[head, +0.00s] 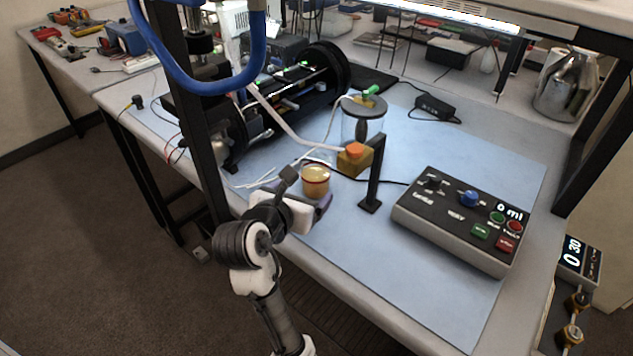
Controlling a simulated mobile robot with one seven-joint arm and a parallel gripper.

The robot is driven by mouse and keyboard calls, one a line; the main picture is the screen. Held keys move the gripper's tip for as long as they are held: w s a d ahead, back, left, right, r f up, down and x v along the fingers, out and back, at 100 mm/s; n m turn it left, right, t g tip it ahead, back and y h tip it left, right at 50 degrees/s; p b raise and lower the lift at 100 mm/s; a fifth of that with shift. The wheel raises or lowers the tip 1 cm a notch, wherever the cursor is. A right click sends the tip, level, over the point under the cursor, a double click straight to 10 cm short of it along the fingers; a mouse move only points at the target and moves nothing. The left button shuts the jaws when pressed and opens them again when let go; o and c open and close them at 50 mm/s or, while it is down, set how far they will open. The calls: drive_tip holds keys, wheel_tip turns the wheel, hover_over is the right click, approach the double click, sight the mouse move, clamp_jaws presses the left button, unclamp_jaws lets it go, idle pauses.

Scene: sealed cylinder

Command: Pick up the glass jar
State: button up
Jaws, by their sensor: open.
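A small round jar (316,176) with amber contents and a reddish band stands on the blue mat, left of the black post. It looks like the glass jar. My gripper (307,193) is open at the near side of this jar, with its jaw parts close to the jar's lower left and front. I cannot tell whether the jar is between the fingers or touched by them. The jar's lower front is partly hidden by my gripper. A larger clear cylinder (350,127) with a dark lid and green fitting stands behind it.
A yellow block with an orange cap (355,153) and a black post (373,180) stand close right of the jar. White tubes lie behind it. A black control box (455,222) is at right, and a large black apparatus (265,115) at left. The front mat is clear.

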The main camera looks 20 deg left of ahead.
sight(310, 184)
drive_tip(key=p+x, duration=0.1)
drive_tip(key=x, duration=0.8)
drive_tip(key=shift+a, duration=0.15)
drive_tip(key=shift+c, duration=0.4)
drive_tip(key=shift+r+p, duration=0.1)
drive_tip(key=shift+p, duration=0.2)
drive_tip(key=c, duration=1.1)
